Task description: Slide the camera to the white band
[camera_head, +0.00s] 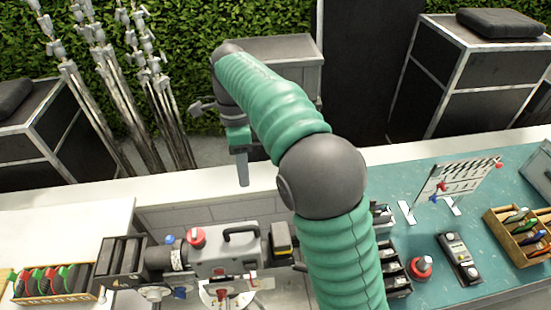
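The film camera (226,262), a grey body with a top handle, a red knob and a dark lens box on its left, sits low in the middle of the picture. A small white patch (178,260) shows on the camera's lens; I cannot tell whether this is the white band. A pale dial-like part with red marks (226,298) lies below the camera, partly cut off. My green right arm covers what lies just right of the camera. My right gripper (241,166) hangs above and behind the camera, apart from it; its finger opening is unclear. My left gripper is not in view.
A teal worktop (425,210) on the right holds a clapperboard (462,180), a red button (421,265), a control box (458,258) and a wooden tray (500,222). A tray of cards (18,300) is at lower left. Light stands (110,90) and cases stand behind.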

